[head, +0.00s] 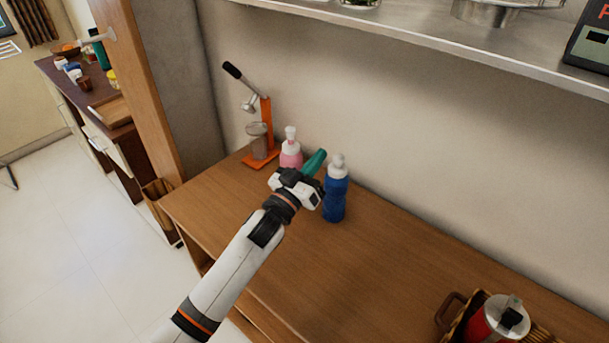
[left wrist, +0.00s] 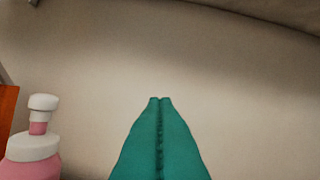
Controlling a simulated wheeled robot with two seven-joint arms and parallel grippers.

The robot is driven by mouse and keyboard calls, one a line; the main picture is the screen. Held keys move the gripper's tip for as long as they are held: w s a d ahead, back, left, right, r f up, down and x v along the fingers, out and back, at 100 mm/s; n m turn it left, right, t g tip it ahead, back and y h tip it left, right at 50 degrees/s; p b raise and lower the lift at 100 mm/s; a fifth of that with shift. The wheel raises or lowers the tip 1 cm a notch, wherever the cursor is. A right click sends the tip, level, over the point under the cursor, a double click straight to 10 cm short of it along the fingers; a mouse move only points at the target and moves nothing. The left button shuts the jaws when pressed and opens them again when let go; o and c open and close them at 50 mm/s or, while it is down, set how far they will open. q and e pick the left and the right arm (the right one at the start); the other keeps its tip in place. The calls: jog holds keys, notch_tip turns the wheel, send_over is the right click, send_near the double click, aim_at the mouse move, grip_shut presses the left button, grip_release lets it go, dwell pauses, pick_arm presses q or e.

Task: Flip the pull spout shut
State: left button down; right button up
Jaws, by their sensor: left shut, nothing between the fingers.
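A pink bottle (head: 291,156) with a white cap and spout stands on the wooden counter near the wall; my left arm hides its lower part. In the left wrist view the pink bottle (left wrist: 32,160) is at the lower left. Pink shows between its white collar and the white spout tip (left wrist: 43,102). A blue bottle (head: 335,197) with a white top stands upright to the right. My left gripper (head: 322,153) has teal fingers, shut and empty, between the two bottles in the picture. In the left wrist view the shut fingertips (left wrist: 160,98) point at the wall, right of the pink bottle.
An orange press (head: 265,125) with a black handle stands left of the pink bottle. A metal shelf (head: 430,42) hangs above. A basket with a red, silver-topped container (head: 490,318) is at the lower right. The counter (head: 370,270) between is clear.

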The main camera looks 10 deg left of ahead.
pick_arm(q)
jog(key=b+v, duration=0.1)
jog(key=v, duration=0.3)
jog(key=shift+s+a+f, duration=0.1)
jog(key=shift+s+a, duration=0.05)
jog(key=shift+s, duration=0.2)
